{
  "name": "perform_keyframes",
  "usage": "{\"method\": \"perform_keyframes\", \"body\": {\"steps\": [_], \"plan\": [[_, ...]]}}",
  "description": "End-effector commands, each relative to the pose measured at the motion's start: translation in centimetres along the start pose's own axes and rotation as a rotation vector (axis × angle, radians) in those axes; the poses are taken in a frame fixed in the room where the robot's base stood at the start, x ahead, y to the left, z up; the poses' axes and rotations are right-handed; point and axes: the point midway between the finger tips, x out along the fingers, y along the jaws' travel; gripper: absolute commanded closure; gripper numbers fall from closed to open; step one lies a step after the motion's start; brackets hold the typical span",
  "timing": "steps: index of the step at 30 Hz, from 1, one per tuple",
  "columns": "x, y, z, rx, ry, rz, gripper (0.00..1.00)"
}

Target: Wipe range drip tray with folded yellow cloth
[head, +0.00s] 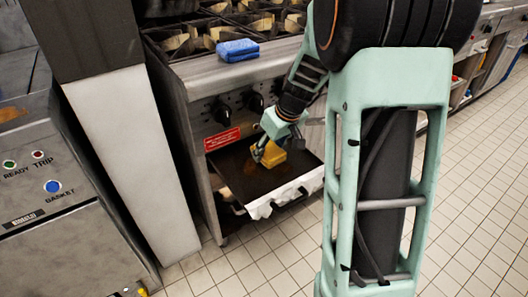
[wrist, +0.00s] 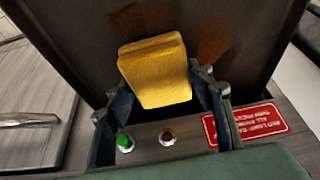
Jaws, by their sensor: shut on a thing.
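My gripper (head: 262,151) is shut on the folded yellow cloth (head: 273,155) and holds it at the dark drip tray (head: 225,160), which is pulled out below the range knobs. In the wrist view the cloth (wrist: 155,70) sits between the two fingers of my gripper (wrist: 162,88), its folded layers showing. A brown stain (head: 251,169) lies on the tray beside the cloth, and brownish patches (wrist: 213,42) show near the cloth in the wrist view. I cannot tell whether the cloth touches the tray.
A white cloth (head: 285,196) hangs over the tray's front edge. A red label (head: 221,139) is on the panel above the tray. A pale post (head: 135,155) stands to the left; tiled floor is open in front.

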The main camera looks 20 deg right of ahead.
Motion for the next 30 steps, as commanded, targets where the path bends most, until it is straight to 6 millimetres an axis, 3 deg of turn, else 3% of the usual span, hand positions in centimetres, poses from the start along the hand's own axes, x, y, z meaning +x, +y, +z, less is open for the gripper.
{"method": "perform_keyframes", "body": {"steps": [5, 30], "plan": [[-0.1, 0.6, 0.2, 0.001, 0.0, 0.0, 0.71], [-2.2, 0.1, 5.8, 0.002, -0.002, -0.001, 0.71]]}}
